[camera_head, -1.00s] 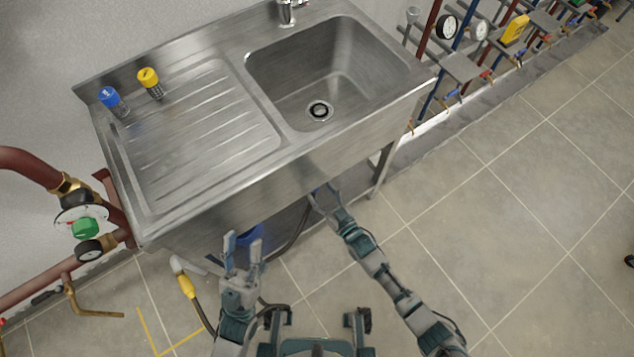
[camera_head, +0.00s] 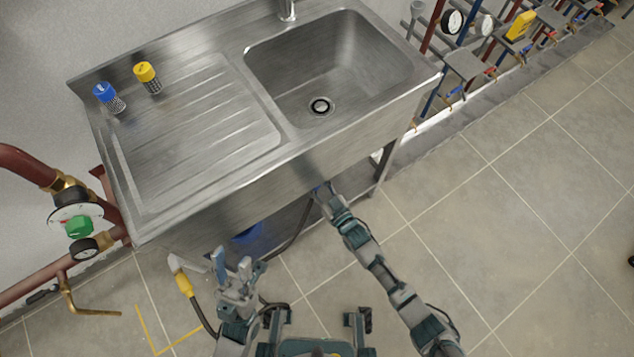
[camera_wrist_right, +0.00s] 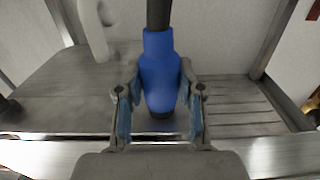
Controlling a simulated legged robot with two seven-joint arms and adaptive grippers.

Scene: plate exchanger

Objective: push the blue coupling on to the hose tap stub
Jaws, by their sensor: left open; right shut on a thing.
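The blue coupling (camera_wrist_right: 160,75) is between the fingers of my right gripper (camera_wrist_right: 160,108) in the right wrist view, with a dark hose running up from it. My right gripper is shut on it. My left gripper (camera_head: 233,262) is open and empty, in front of the sink's left part.
The steel sink (camera_head: 250,185) stands over my right gripper. A yellow hose end (camera_head: 184,284) is close left of my left gripper. A blue object (camera_head: 247,232) is under the sink. Red pipes with a gauge (camera_head: 84,248) stand at left.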

